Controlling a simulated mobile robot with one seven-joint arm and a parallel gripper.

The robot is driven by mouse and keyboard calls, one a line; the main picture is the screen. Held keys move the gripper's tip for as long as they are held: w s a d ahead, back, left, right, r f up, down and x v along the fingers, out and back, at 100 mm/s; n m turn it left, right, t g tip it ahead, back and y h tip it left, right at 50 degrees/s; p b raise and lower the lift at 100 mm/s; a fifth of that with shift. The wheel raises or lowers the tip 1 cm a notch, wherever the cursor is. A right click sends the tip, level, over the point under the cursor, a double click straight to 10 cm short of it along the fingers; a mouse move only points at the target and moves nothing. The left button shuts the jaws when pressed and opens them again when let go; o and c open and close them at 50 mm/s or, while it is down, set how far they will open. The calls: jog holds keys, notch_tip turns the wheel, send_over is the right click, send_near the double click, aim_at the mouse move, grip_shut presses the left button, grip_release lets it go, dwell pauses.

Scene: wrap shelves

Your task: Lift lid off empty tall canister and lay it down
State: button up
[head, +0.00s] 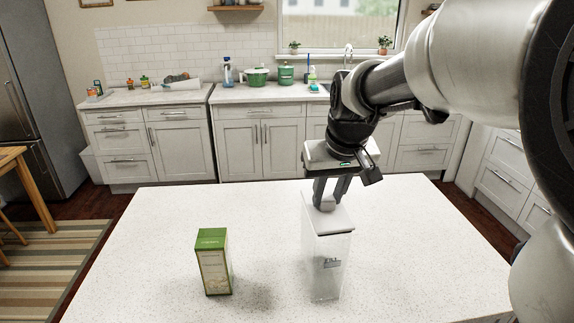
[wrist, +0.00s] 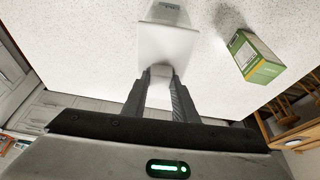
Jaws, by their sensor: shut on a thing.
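The tall clear canister (head: 327,268) stands upright on the white counter in the head view and looks empty. Its pale grey lid (head: 338,222) sits at its top, and I cannot tell whether there is a gap under it. My gripper (head: 326,205) is above, pointing down, with its fingers shut on the lid's raised knob. In the wrist view the fingers (wrist: 161,80) close on the knob of the lid (wrist: 165,48), and a little of the canister (wrist: 168,14) shows beyond it.
A green and cream box (head: 213,262) stands on the counter (head: 150,215) left of the canister; it also shows in the wrist view (wrist: 256,57). The counter is clear between them, behind them and to the right of the canister.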

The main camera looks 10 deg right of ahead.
notch_tip(320, 180, up, 9)
jog(key=shift+f+p, duration=0.2)
jog(key=shift+p, duration=0.4)
notch_tip(320, 180, up, 3)
jog(key=shift+r+p, duration=0.1)
jog(key=shift+p, duration=1.15)
